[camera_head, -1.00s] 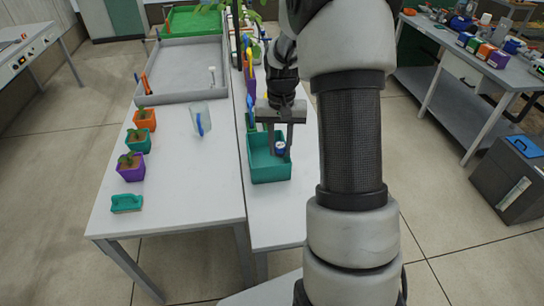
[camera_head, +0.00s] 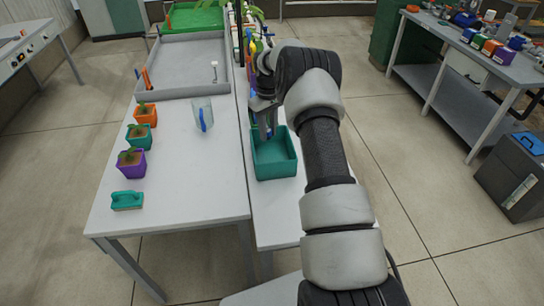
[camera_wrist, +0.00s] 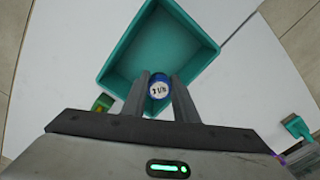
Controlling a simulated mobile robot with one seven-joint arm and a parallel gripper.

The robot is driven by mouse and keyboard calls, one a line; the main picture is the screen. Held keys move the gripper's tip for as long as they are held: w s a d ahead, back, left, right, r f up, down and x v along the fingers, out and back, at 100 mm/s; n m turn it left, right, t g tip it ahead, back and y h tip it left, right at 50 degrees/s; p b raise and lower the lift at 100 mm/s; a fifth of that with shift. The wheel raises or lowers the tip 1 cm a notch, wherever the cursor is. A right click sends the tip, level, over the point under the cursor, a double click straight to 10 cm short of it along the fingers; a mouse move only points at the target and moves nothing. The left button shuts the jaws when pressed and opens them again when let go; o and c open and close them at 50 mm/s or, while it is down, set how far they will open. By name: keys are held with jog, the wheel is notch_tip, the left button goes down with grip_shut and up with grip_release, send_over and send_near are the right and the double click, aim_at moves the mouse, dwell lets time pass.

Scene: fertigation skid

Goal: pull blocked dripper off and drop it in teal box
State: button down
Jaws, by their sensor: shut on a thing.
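The teal box (camera_head: 291,171) is an open, empty-looking tray on the narrow bench to the right of the white table. My gripper (camera_head: 267,129) points down at the box's far-left rim in the head view. In the wrist view, my gripper (camera_wrist: 159,93) is shut on the dripper (camera_wrist: 158,88), a small round blue piece with a white face marked in l/h. The dripper sits between the fingertips, overlapping the near corner of the teal box (camera_wrist: 120,62). Its height above the rim cannot be told. In the head view the dripper is mostly hidden.
A clear cup (camera_head: 202,115) with a blue mark stands left of the box. A grey tray (camera_head: 185,65) and coloured upright items are behind. The bench in front of the box is clear.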

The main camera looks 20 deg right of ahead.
aim_at(268, 137)
jog(key=shift+f+b, duration=0.55)
jog(key=shift+f, duration=1.15)
jog(key=c, duration=1.3)
grip_release()
jog(key=shift+c, duration=0.2)
notch_tip(268, 137, up, 18)
jog(key=shift+f, duration=0.25)
